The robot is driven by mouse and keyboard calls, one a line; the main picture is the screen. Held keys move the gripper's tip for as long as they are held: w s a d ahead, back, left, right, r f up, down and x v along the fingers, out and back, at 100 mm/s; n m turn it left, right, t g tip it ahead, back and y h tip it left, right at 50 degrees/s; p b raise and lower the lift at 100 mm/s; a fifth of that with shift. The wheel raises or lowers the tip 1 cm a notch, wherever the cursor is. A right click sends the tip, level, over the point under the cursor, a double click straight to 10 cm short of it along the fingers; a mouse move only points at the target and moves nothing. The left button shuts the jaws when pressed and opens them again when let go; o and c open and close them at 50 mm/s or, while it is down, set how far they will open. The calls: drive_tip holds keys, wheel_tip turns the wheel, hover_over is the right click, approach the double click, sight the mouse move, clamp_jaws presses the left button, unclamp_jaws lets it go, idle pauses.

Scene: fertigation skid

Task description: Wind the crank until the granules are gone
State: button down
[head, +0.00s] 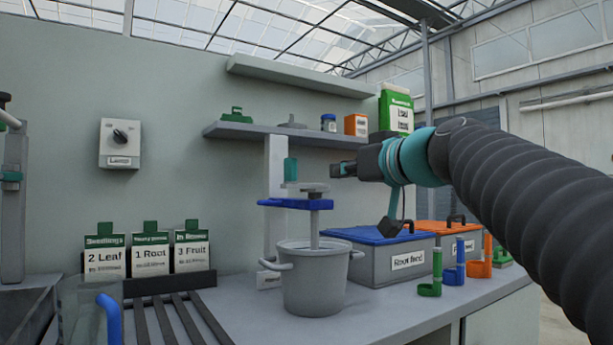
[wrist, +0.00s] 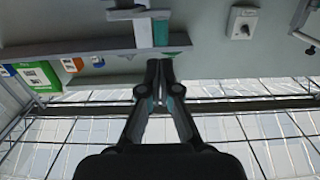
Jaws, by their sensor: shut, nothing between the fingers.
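The crank has an upright teal handle (head: 291,169) beside a grey hub, above a blue crossbar (head: 296,203). A shaft runs from it down into a grey two-handled pot (head: 313,285). The pot's inside is hidden, so no granules show. My gripper (head: 334,170) is shut and empty, pointing left. It is at about the handle's height and apart from it to the right in the head view. In the wrist view, my gripper (wrist: 158,68) has its fingers together, with the teal handle (wrist: 160,33) just beyond the tips.
A grey post (head: 275,160) stands behind the crank. Right of the pot are a blue-lidded Root feed box (head: 375,265), an orange-lidded box (head: 455,243) and small coloured scoops. Three labelled packets (head: 148,255) and a slatted rack (head: 165,315) are at left. A shelf (head: 240,130) hangs above.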

sight(292, 167)
drive_tip(key=p+x, duration=0.1)
drive_tip(key=x, duration=0.3)
drive_tip(key=r+p+x, duration=0.1)
drive_tip(key=x, duration=0.4)
drive_tip(key=r+p+x, duration=0.1)
drive_tip(key=p+x, duration=0.1)
drive_tip(key=x, duration=0.3)
drive_tip(key=shift+w+a, duration=0.1)
drive_tip(key=shift+w, duration=0.05)
drive_tip(key=shift+f, duration=0.1)
drive_tip(key=shift+w+a+m+t+h+p, duration=0.15)
drive_tip(key=shift+a+m+t+h+p, duration=0.4)
drive_tip(key=shift+t+h+p, duration=0.2)
